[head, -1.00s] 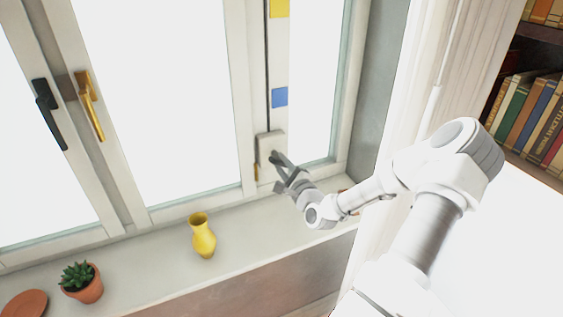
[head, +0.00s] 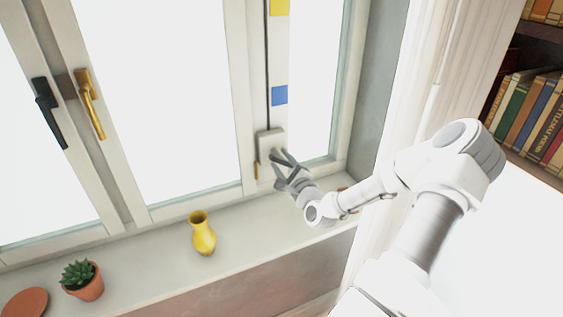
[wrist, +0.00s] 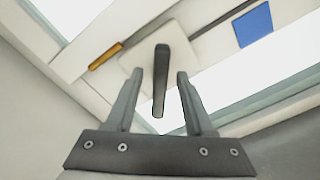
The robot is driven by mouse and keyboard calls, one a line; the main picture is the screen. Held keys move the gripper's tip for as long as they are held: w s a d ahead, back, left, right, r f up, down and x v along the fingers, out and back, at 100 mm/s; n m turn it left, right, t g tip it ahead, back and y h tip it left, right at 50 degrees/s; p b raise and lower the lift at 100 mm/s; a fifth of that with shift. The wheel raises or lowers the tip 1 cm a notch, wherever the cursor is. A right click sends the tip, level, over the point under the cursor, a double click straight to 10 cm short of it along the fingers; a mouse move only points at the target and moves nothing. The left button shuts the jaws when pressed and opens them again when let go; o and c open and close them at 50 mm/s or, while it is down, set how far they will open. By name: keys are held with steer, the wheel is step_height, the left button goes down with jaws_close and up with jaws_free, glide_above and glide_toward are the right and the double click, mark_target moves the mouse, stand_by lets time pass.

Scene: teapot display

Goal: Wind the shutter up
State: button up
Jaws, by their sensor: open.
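A pale box (head: 269,139) is fixed low on the window frame, under a thin dark vertical line. In the wrist view the pale plate (wrist: 133,58) carries a dark grey bar-shaped handle (wrist: 161,85) that sticks out towards me. My gripper (head: 282,161) is in front of the box. In the wrist view the two fingers of my gripper (wrist: 160,73) are open, one on each side of the handle, with visible gaps on both sides. No shutter shows clearly; the panes are plain white.
A yellow vase (head: 203,236) and a potted succulent (head: 83,281) stand on the sill (head: 150,251). A yellow square (head: 279,8) and a blue square (head: 280,95) mark the frame above the box. A small orange-yellow piece (wrist: 106,56) lies beside the plate. Books are at right.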

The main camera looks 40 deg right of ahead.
steer(key=shift+s, duration=0.1)
steer(key=v, duration=1.7)
steer(key=shift+s+d+f, duration=0.1)
